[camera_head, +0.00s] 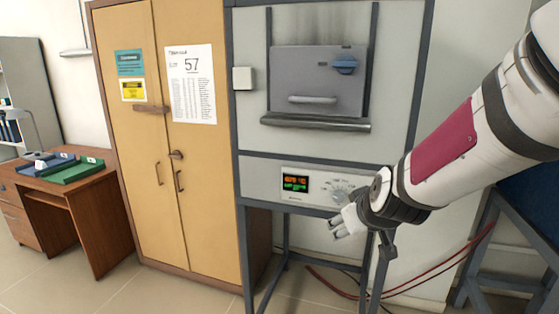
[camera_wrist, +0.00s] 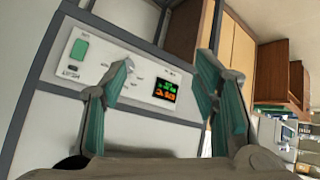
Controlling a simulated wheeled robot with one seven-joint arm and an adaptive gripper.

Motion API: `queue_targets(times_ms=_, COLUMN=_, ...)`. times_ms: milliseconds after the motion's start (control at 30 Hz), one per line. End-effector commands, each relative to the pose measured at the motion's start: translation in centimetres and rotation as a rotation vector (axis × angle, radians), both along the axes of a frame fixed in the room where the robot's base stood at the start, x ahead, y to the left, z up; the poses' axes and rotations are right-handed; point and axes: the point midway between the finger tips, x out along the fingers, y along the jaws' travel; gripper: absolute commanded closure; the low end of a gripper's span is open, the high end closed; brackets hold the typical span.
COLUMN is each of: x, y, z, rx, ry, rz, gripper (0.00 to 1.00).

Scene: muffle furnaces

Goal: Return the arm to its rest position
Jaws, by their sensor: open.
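My gripper (camera_head: 338,224) is in front of the lower right part of the furnace, just below its control panel (camera_head: 318,188). My arm comes in from the right edge of the head view. In the wrist view my gripper (camera_wrist: 168,82) has its two fingers spread apart with nothing between them. The control panel, with its lit display (camera_wrist: 166,90), shows behind the fingers there. The furnace door (camera_head: 318,85) is shut, with a handle and a blue knob on its front.
A tall wooden cabinet (camera_head: 190,220) with its doors shut stands left of the furnace. A desk (camera_head: 95,190) with trays and a lamp is at the far left. Red and dark cables (camera_head: 440,262) run low at the right, near a blue frame (camera_head: 475,255). The floor in front of the cabinet is clear.

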Motion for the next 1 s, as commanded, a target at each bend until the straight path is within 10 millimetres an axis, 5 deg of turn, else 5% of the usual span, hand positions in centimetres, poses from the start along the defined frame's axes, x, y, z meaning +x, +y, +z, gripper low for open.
queue_targets(times_ms=300, x=-12.1, y=-0.5, z=5.2, rx=0.182, ry=0.172, rz=-0.061, gripper=0.46)
queue_targets(times_ms=600, x=-23.8, y=-2.6, z=6.4, rx=0.187, ry=0.317, rz=-0.215, gripper=0.46)
queue_targets(times_ms=800, x=-27.6, y=-3.5, z=6.2, rx=0.167, ry=0.36, rz=-0.293, gripper=0.46)
queue_targets(times_ms=1000, x=-28.2, y=-3.6, z=6.1, rx=0.164, ry=0.37, rz=-0.307, gripper=0.46)
